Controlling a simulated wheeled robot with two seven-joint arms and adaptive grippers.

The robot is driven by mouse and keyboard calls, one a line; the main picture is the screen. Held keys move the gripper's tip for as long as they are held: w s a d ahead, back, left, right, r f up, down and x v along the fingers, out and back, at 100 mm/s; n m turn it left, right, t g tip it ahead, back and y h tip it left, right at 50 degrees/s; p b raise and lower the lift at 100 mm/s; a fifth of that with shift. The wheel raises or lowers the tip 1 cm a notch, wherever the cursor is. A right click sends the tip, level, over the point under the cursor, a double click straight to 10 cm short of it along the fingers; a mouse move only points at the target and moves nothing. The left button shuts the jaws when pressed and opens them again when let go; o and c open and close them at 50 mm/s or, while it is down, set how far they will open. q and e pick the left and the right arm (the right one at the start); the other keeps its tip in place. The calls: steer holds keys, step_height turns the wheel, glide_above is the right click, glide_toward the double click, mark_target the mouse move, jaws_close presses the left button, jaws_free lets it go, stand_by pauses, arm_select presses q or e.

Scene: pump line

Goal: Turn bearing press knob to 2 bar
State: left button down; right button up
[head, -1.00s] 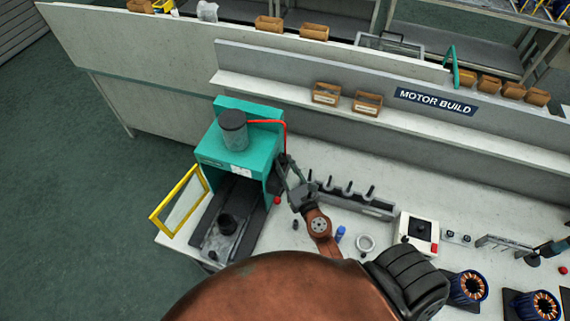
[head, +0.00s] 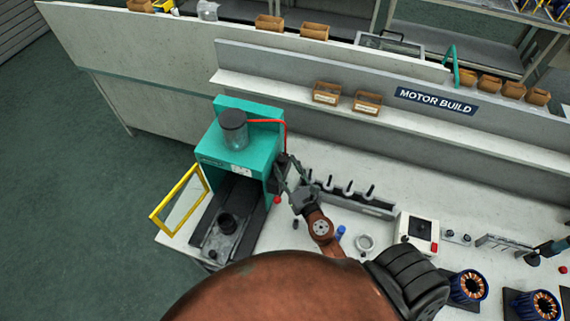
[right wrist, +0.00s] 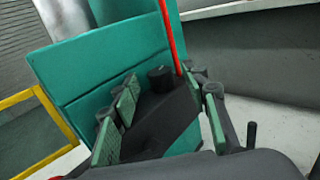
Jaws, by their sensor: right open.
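I cannot read a pressure value. My right gripper (head: 287,174) is beside this side of the press. In the right wrist view its open green-padded fingers (right wrist: 165,120) stand on either side of the block and knob, with nothing held. My left gripper is not in view.
A red hose (right wrist: 168,35) rises close to the knob. A yellow-framed guard (head: 180,200) stands open left of the press. A grey rack with pegs (head: 350,198) is right of my gripper. A white box (head: 419,232) and blue-ringed motor parts (head: 468,287) sit farther right.

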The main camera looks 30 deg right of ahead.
steer(key=s, duration=0.7)
steer(key=shift+a, duration=0.35)
